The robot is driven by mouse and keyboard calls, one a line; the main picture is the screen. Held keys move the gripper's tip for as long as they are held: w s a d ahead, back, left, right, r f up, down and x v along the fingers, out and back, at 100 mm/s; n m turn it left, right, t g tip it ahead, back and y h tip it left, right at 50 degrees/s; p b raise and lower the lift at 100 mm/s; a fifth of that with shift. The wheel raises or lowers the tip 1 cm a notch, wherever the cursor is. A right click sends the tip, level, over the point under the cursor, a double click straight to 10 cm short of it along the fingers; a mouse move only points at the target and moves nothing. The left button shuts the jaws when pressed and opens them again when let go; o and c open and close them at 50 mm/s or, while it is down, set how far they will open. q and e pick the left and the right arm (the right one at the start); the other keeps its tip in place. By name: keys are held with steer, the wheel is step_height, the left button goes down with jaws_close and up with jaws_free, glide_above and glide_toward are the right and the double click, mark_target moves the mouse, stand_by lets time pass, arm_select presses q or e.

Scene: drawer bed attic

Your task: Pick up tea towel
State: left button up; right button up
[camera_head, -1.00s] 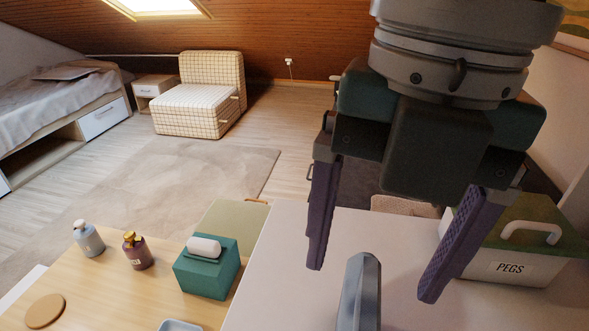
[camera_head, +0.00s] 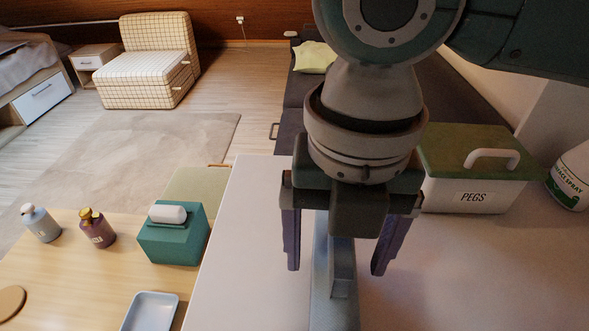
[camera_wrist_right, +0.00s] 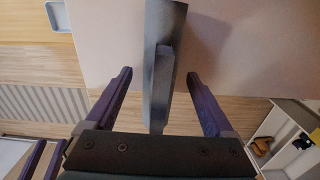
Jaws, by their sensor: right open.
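A long grey-blue piece with a raised ridge (camera_head: 342,272) lies on the pale worktop (camera_head: 255,250). It looks like the tea towel, but I cannot be sure. My right gripper (camera_head: 336,270) is open and points down, with one purple finger on each side of the ridge. In the right wrist view the grey-blue piece (camera_wrist_right: 162,30) runs between the open fingers, with a gap on both sides. Two purple fingers at that view's lower left look like my left gripper (camera_wrist_right: 42,160); their opening is unclear.
A PEGS box (camera_head: 475,185) with a green lid and a spray bottle (camera_head: 573,178) stand to the right. A teal tissue box (camera_head: 175,245), two pump bottles and a pale blue tray (camera_head: 150,312) are on the wooden table at left. The worktop between is clear.

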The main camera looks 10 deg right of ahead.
jaws_close()
stand_by(0.7)
